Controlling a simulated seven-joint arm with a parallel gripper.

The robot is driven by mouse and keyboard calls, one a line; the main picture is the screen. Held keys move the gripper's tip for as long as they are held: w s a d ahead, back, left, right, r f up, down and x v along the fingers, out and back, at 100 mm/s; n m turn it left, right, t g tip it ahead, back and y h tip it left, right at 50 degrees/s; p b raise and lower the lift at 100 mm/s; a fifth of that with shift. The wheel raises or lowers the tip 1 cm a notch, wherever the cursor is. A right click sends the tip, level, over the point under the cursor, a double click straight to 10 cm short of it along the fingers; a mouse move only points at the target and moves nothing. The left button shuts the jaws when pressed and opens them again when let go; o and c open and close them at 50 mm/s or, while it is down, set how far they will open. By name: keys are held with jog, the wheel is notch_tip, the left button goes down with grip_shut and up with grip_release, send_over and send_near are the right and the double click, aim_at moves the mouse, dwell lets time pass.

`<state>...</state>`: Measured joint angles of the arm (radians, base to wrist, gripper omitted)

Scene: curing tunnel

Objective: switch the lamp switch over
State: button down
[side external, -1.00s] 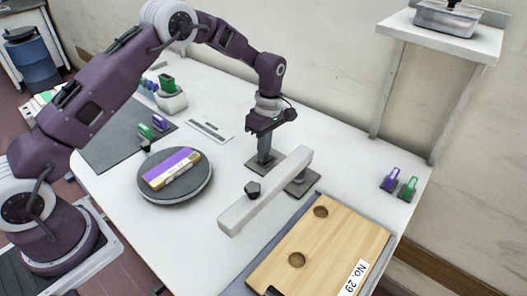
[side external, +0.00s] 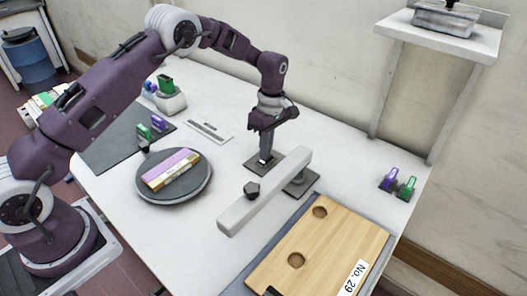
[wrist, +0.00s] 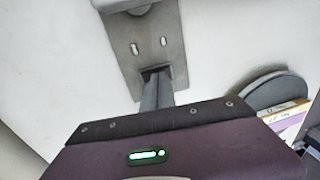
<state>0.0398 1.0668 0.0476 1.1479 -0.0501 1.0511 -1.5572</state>
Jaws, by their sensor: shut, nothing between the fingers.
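A grey plate (side external: 253,161) lies flat on the white table, beside the long pale bar. In the wrist view the plate (wrist: 125,38) has two small slots and a dark square opening. I take the plate for the lamp switch's base; no switch part shows clearly apart from my fingers. My gripper (side external: 264,160) is shut and empty, pointing down at the plate. In the wrist view the tip of my gripper (wrist: 156,78) meets the square opening and hides what lies in it. I cannot tell whether it touches or sits inside.
A round grey turntable (side external: 150,193) holds a purple-topped block (side external: 172,167). A wooden board (side external: 335,240) lies in front. Purple and green clips (side external: 398,182) stand at the right edge.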

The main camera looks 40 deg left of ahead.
notch_tip(320, 180, up, 14)
jog(key=s, duration=0.1)
jog(key=shift+s, duration=0.35)
dwell(0.4)
notch_tip(320, 180, up, 6)
jog(key=m+t, duration=0.1)
jog(key=m, duration=0.1)
send_over(261, 162)
jog(key=s, duration=0.3)
jog(key=s+r+m+t, duration=0.2)
jog(key=s+r+m, duration=0.4)
jog(key=s+r, duration=0.3)
jog(key=s+f+m+t, duration=0.1)
jog(key=s+m, duration=0.4)
jog(key=s, duration=0.5)
jog(key=s+f+m+t, duration=0.2)
jog(key=s+m, duration=0.3)
jog(key=s, duration=0.5)
jog(key=shift+s+a+t, duration=0.35)
jog(key=shift+s+t, duration=0.05)
jog(key=shift+t, duration=0.1)
